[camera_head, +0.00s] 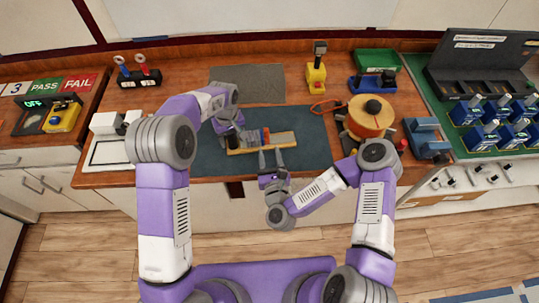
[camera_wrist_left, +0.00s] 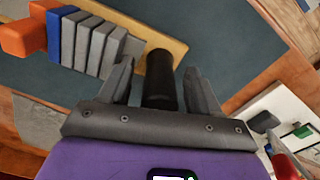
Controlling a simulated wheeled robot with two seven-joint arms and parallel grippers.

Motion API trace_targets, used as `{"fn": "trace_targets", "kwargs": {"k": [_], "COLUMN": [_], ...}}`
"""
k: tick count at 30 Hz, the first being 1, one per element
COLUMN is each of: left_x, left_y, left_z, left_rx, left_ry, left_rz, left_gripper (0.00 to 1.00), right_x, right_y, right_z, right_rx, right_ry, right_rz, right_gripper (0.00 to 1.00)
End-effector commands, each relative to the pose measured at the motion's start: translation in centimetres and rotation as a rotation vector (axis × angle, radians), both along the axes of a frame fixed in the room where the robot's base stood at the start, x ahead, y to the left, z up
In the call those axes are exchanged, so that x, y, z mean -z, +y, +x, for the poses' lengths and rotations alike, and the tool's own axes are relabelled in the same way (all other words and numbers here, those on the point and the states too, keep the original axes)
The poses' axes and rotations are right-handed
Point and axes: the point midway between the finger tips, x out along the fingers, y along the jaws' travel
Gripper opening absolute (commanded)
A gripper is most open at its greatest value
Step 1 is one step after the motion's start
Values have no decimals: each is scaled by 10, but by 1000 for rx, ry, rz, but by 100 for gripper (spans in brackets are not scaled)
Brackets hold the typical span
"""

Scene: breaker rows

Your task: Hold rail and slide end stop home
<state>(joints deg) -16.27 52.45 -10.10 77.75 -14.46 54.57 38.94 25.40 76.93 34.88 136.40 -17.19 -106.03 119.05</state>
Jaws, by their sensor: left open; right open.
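The rail (camera_head: 284,138) is a tan strip lying on the dark mat; it also shows in the left wrist view (camera_wrist_left: 150,35). Several grey blocks (camera_wrist_left: 100,45) sit side by side on it, then a blue block (camera_wrist_left: 55,35). The orange end stop (camera_head: 266,135) is at the end of this row, beside the blue block; it also shows in the left wrist view (camera_wrist_left: 22,38). My left gripper (camera_wrist_left: 160,70) is open, its fingers on either side of a black cylinder (camera_wrist_left: 160,85) at the rail's left end. My right gripper (camera_head: 270,157) is open and empty at the rail's near edge.
The dark mat (camera_head: 315,125) has free room right of the rail. An orange-wound spool (camera_head: 370,115) stands further right. A yellow tool (camera_head: 316,78) and a grey pad (camera_head: 247,83) are behind. A white tray (camera_head: 105,153) is at left.

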Motion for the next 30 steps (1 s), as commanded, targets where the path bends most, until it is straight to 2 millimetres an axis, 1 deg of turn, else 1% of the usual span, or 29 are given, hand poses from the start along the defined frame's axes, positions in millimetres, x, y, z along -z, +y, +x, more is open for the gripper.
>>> {"fn": "trace_targets", "kwargs": {"k": [2,5,8,15,18,21,24,30], "left_x": [-3,-14,-32,-84,-100,-112,-118,-121], "left_y": [0,0,0,0,0,0,0,0], "left_z": [0,1,1,1,0,1,0,0], "left_rx": [0,0,0,0,0,1,1,0], "left_ry": [0,-4,-5,-5,-4,-3,-1,0], "left_rz": [0,-1,-1,-2,-1,-1,-1,0], "left_gripper": [63,63,63,63,63,63,63,63], "right_x": [0,0,0,0,0,0,0,0], "right_y": [0,0,0,0,0,0,0,0], "right_z": [0,0,0,0,0,0,0,0], "right_rx": [0,0,0,0,0,0,0,0], "right_ry": [0,0,0,0,0,0,0,0], "right_rz": [0,0,0,0,0,0,0,0], "right_gripper": [45,45,45,45,45,45,45,45]}}
